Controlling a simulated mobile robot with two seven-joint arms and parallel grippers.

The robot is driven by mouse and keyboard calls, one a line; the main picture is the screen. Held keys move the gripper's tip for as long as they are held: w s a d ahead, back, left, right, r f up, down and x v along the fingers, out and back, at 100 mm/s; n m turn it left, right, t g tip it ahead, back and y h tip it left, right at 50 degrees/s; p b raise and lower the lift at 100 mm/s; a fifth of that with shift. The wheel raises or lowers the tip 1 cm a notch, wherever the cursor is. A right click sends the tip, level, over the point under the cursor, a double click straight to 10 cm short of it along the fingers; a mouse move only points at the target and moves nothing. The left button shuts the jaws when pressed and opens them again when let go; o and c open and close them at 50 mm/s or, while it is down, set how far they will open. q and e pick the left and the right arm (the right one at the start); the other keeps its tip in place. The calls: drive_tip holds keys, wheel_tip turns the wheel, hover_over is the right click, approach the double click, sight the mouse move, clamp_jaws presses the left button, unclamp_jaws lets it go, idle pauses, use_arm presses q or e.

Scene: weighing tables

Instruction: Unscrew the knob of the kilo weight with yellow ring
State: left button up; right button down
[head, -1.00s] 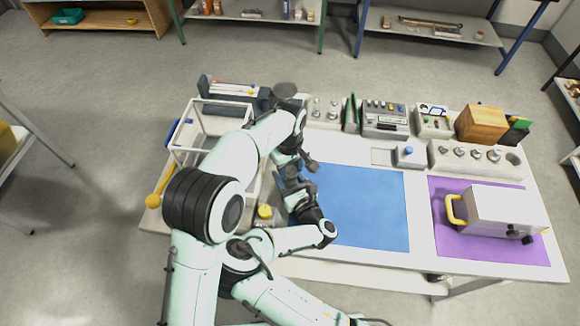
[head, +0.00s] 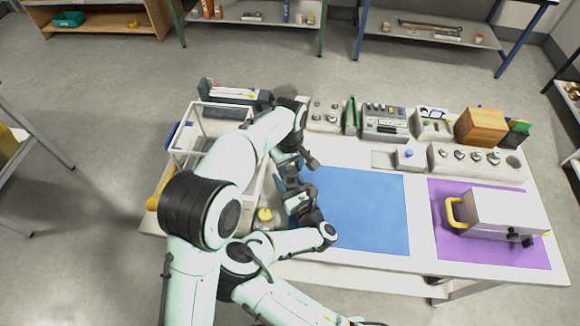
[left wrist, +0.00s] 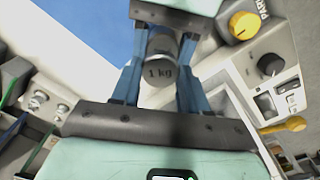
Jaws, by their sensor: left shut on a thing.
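The kilo weight, a grey metal cylinder marked "1 kg" (left wrist: 160,70), is between the blue fingers of my left gripper (left wrist: 158,78), which is shut on it. No yellow ring on it shows, and its knob is hidden. In the head view my left gripper (head: 286,178) reaches toward the front from the back of the table's left part. My right gripper (head: 299,202) faces it from the front, close to the weight. Its dark palm also shows at the top of the left wrist view (left wrist: 172,12). How far its fingers are open is hidden.
A balance with a clear-walled frame (head: 190,145) and a yellow knob (head: 265,213) stands close left of the grippers. The blue mat (head: 365,210) to the right is clear. A purple mat (head: 450,240) bears a grey box (head: 500,208). Weight blocks (head: 478,160) line the back.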

sight(291, 170)
use_arm(q)
drive_tip(key=shift+r, duration=2.05)
